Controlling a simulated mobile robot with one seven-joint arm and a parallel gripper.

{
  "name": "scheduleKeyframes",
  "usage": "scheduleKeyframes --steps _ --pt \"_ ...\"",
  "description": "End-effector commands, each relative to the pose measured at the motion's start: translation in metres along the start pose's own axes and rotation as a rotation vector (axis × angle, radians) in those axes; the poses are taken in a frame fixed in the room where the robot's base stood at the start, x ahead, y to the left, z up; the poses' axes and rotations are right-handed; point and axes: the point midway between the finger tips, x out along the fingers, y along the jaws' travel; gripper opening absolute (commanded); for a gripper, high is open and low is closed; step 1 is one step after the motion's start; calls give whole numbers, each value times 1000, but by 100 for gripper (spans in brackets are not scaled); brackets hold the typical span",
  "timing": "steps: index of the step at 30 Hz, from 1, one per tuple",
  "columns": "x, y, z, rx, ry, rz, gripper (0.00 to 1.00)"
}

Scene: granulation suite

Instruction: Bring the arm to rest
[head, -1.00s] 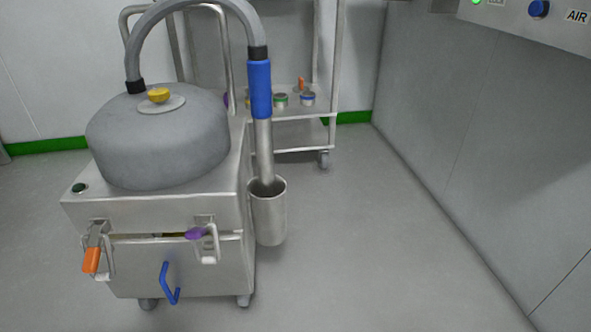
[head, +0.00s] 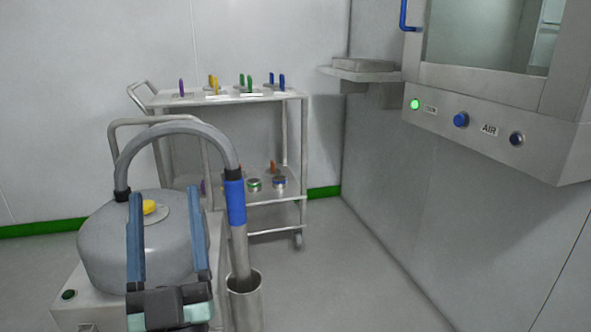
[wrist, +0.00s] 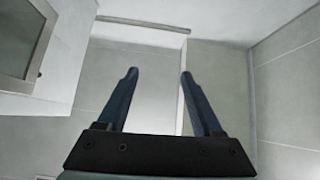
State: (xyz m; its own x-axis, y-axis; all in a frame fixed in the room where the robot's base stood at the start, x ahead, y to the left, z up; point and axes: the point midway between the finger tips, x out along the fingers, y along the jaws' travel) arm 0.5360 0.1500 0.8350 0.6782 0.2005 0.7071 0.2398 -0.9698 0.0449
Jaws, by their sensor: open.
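My gripper (head: 166,235) shows in the lower left of the head view, its two blue fingers pointing up and spread apart with nothing between them. In that view it overlaps the grey domed vacuum unit (head: 95,250), whose yellow knob shows between the fingers. In the wrist view my gripper (wrist: 157,78) is also open and empty, against bare wall and ceiling surfaces. The fingers appear clear of anything.
A steel trolley (head: 215,100) with several coloured-handled items stands behind the vacuum. The hose wand with a blue grip (head: 236,202) sits in a metal cup (head: 246,305). A wall cabinet with buttons (head: 500,125) hangs at right. Floor right of the vacuum is clear.

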Motion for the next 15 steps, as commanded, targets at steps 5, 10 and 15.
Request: scheduleKeyframes --steps 5,10,15 --pt "85 53 -119 -62 26 35 68" --pt "124 99 -224 -115 30 103 68" --pt "135 139 -325 -150 40 204 68"
